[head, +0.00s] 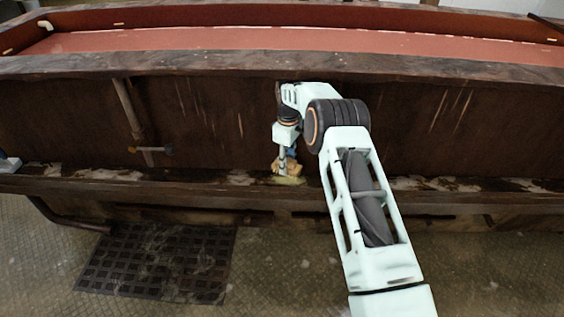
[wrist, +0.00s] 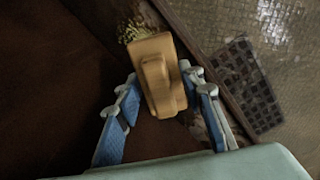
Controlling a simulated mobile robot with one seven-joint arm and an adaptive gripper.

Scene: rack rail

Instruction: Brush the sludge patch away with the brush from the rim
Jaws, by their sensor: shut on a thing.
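My gripper (head: 288,151) points down over the ledge at the foot of the brown wall. Its blue-padded fingers, also seen in the wrist view (wrist: 160,105), are shut on the tan brush (wrist: 157,75). In the head view the brush (head: 285,166) is at the ledge, partly hidden by the fingers. A yellow-green sludge patch (head: 290,181) shows on the ledge just below the brush. In the wrist view a speckled yellowish patch (wrist: 130,30) shows beside the far end of the brush. I cannot tell whether the bristles touch the patch.
The long ledge (head: 430,195) carries pale stains on both sides. A pipe (head: 130,110) and a small tap-like fitting (head: 152,150) are on the wall to the left. A dark grate (head: 160,262) lies on the floor. A high rim (head: 420,68) runs above.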

